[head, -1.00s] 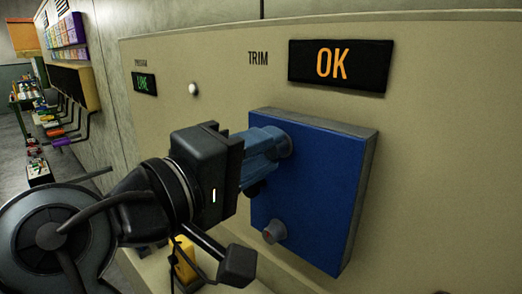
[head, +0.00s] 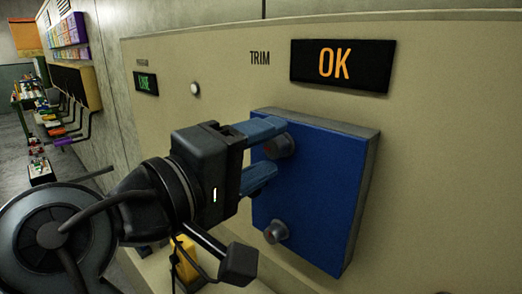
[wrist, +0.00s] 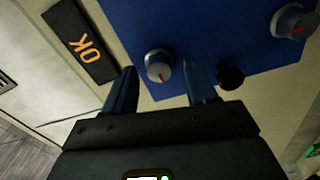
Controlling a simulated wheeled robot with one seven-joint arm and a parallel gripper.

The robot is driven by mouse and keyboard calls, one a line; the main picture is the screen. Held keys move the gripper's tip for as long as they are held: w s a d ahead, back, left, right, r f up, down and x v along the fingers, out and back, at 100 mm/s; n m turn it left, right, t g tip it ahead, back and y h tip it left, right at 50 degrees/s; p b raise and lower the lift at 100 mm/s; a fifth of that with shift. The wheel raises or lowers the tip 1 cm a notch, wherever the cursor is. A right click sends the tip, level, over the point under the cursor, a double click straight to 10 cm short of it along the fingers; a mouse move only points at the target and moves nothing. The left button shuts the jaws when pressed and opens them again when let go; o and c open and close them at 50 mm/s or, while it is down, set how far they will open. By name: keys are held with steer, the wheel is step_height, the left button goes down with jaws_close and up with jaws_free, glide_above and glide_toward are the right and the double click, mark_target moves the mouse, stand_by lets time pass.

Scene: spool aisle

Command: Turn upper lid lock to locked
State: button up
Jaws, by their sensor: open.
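The blue lid (head: 310,195) stands on the beige panel and carries two grey round knobs with red marks. The upper lock knob (head: 281,146) is at the lid's upper left; the lower knob (head: 276,232) is below it. My gripper (head: 275,146) is open, with one blue finger above the upper knob and one below. In the wrist view, the upper knob (wrist: 159,65) sits between the open fingertips, with visible gaps on both sides. Its red mark points toward the gripper body there. The other knob (wrist: 292,22) is at upper right.
A black display (head: 343,65) reading OK is above the lid, beside the word TRIM. A smaller green-lit display (head: 146,82) and a white button (head: 195,89) are to the left. A black round part (wrist: 231,77) is near the lid's edge. Shelving with bins stands far left.

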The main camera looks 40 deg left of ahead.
steer(key=s+b, duration=0.2)
steer(key=s, duration=0.5)
steer(key=shift+s+a, duration=0.3)
steer(key=shift+s, duration=0.1)
